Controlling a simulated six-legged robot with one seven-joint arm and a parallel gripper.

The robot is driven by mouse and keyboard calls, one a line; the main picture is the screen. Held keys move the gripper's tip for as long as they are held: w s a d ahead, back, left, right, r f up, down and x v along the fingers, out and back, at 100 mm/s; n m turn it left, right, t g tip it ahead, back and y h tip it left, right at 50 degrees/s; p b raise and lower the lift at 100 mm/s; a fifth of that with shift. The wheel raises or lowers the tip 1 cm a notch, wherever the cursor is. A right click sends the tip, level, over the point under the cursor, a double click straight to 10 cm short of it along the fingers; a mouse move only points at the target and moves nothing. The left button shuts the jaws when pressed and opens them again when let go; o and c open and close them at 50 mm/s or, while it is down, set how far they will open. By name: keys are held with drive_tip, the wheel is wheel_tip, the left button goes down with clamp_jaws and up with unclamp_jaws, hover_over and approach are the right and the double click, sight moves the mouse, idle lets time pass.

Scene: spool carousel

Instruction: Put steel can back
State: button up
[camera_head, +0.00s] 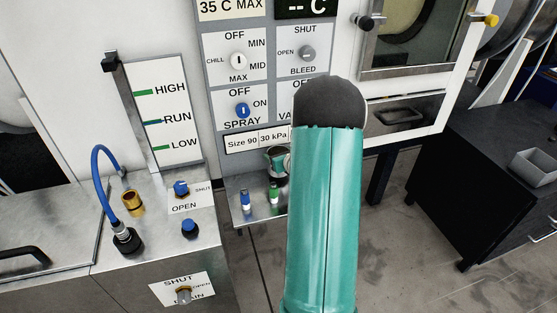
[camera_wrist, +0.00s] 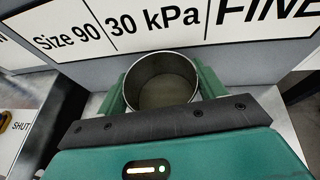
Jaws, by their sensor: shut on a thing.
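The steel can (camera_wrist: 160,66) is an open-topped metal cylinder, and I look down into it in the wrist view. My gripper (camera_wrist: 161,90) is shut on it, with one green finger on each side of its wall. The can looks upright, close in front of the panel strip marked "Size 90" and "30 kPa". In the head view the can (camera_head: 276,153) shows small beside my green arm, above a small metal shelf (camera_head: 232,188). My arm hides part of that area, and I cannot tell whether the can touches the shelf.
A blue-topped vial (camera_head: 245,201) and a green-topped vial (camera_head: 274,192) stand on the shelf. The control panel with knobs (camera_head: 238,62) rises behind. A steel bench with valves and a blue hose (camera_head: 98,160) is at left. A dark cabinet with a grey bin (camera_head: 534,168) is at right.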

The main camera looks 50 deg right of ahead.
drive_tip(key=shift+f, duration=1.1)
drive_tip(key=shift+f, duration=0.2)
drive_tip(key=o, duration=1.1)
drive_tip(key=shift+o, duration=0.2)
